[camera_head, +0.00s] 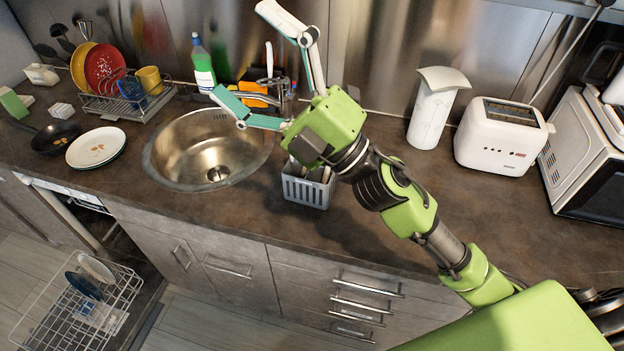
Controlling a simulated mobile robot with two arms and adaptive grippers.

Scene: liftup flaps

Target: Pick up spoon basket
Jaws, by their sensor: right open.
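The spoon basket (304,190) is a grey slatted container standing upright on the dark countertop, just right of the sink. Light-coloured utensil parts show at its top. My right gripper (243,52) is open and empty, its two fingers spread wide toward the upper left. In the picture it lies above the basket, over the back of the counter near the faucet. Its palm and wrist hide part of the basket's upper right side. My left gripper is not in view.
A round sink (190,160) lies left of the basket. A green soap bottle (203,66) stands behind it. A white jug-like container (434,108), a toaster (502,137) and a microwave (580,150) stand right. A dish rack (125,98) and plates (96,147) are left. An open dishwasher rack (80,310) is below.

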